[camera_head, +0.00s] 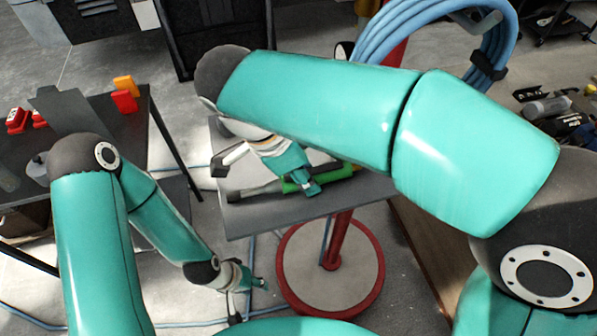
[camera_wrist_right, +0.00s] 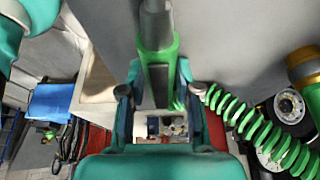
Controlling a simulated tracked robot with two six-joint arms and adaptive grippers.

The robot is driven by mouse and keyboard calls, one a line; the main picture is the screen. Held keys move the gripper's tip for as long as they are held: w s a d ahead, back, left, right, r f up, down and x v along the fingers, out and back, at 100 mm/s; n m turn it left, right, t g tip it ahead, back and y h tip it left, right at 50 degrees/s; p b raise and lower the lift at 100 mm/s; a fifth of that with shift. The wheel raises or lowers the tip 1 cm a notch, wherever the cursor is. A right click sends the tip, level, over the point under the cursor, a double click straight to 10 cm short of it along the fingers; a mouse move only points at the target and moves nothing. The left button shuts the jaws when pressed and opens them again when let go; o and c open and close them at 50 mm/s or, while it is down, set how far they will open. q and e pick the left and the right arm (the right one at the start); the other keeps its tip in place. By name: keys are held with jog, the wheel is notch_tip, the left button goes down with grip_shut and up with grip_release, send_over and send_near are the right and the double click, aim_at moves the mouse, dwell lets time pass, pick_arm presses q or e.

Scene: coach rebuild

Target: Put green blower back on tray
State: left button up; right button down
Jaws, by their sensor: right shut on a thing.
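The green blower (camera_head: 290,186) has a dark grey nozzle pointing left and lies over the grey tray (camera_head: 250,222) in the head view. Whether it touches the tray or hovers just above it, I cannot tell. My right gripper (camera_head: 308,187) is shut on the blower's body from above. In the right wrist view, the blower (camera_wrist_right: 161,50) sits between the fingers of that gripper (camera_wrist_right: 162,92). My right arm hides the far part of the tray. My left gripper (camera_head: 247,295) hangs low at the left of the stand, away from the blower; its fingers are too small to read.
The tray stands on a red post with a round red-rimmed base (camera_head: 330,290). A green coiled hose (camera_wrist_right: 255,125) shows in the wrist view. A blue hose coil (camera_head: 470,45) hangs behind. A dark table (camera_head: 60,175) with red and orange items stands at left.

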jog(key=shift+f, duration=0.15)
jog(key=c, duration=0.7)
grip_release()
